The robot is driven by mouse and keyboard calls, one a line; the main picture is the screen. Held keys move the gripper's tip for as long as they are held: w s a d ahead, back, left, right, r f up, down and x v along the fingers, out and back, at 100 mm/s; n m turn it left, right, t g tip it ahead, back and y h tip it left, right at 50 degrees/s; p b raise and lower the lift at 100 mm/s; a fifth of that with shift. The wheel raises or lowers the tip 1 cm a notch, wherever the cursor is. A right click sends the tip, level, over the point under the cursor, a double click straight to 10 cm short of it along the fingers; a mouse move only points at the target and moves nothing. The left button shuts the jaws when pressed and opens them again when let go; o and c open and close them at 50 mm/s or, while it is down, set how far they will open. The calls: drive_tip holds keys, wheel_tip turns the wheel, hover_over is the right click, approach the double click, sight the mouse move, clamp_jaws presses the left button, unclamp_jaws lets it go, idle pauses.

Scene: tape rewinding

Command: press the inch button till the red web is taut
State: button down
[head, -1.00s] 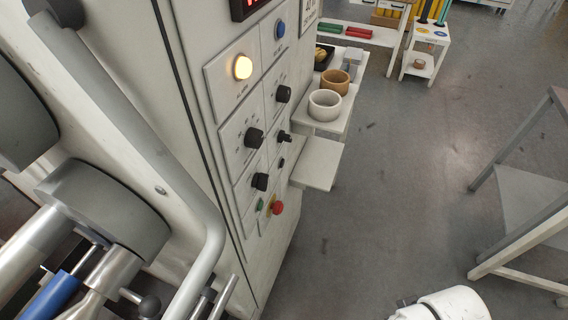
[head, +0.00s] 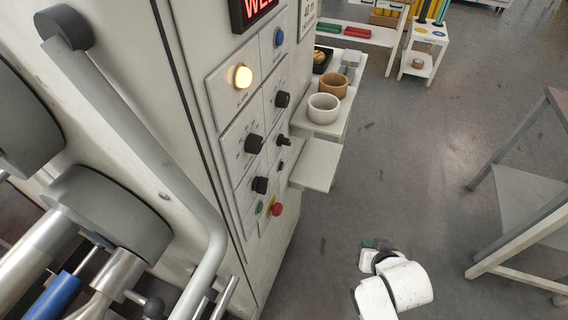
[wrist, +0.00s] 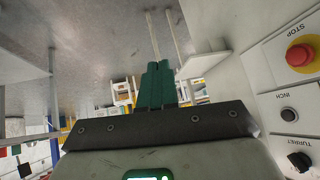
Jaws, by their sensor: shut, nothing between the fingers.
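The inch button (wrist: 288,116) is a small black round button labelled INCH in the wrist view, between the red STOP button (wrist: 299,55) and the black TURRET knob (wrist: 300,160). In the head view the inch button (head: 280,166) sits low in the panel's right column. My gripper (wrist: 157,68) has dark green fingers, shut together and empty. It is apart from the panel, which lies to its right in the wrist view. In the head view my gripper (head: 375,244) shows partly beyond my white wrist, right of the panel. I cannot make out the red web in either view.
An amber lamp (head: 243,76) glows on the panel, below a partly cut-off red display (head: 260,8). White shelves (head: 318,165) with a white bowl (head: 323,107) and a tan bowl (head: 334,84) jut out beside the panel. Grey floor lies open to the right, before a metal-framed stand (head: 520,190).

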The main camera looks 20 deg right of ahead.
sight(282, 166)
drive_tip(key=w+a+r+t+y+p, duration=0.1)
drive_tip(key=w+a+r+t+y, duration=0.1)
drive_tip(key=w+r+t, duration=0.3)
drive_tip(key=w+a+r+m+t+y+p, duration=0.1)
drive_tip(key=w+a+r+t, duration=0.3)
drive_tip(key=w, duration=0.7)
drive_tip(key=shift+r+t+y+p, duration=0.35)
drive_tip(key=shift+t+y, duration=0.55)
drive_tip(key=shift+t, duration=0.3)
drive_tip(key=shift+a, duration=0.1)
drive_tip(key=w+a+b, duration=0.5)
drive_tip(key=a+b, duration=0.1)
drive_tip(key=a, duration=0.1)
idle(0.9)
drive_tip(key=shift+w+a, duration=0.25)
drive_tip(key=shift+a, duration=0.1)
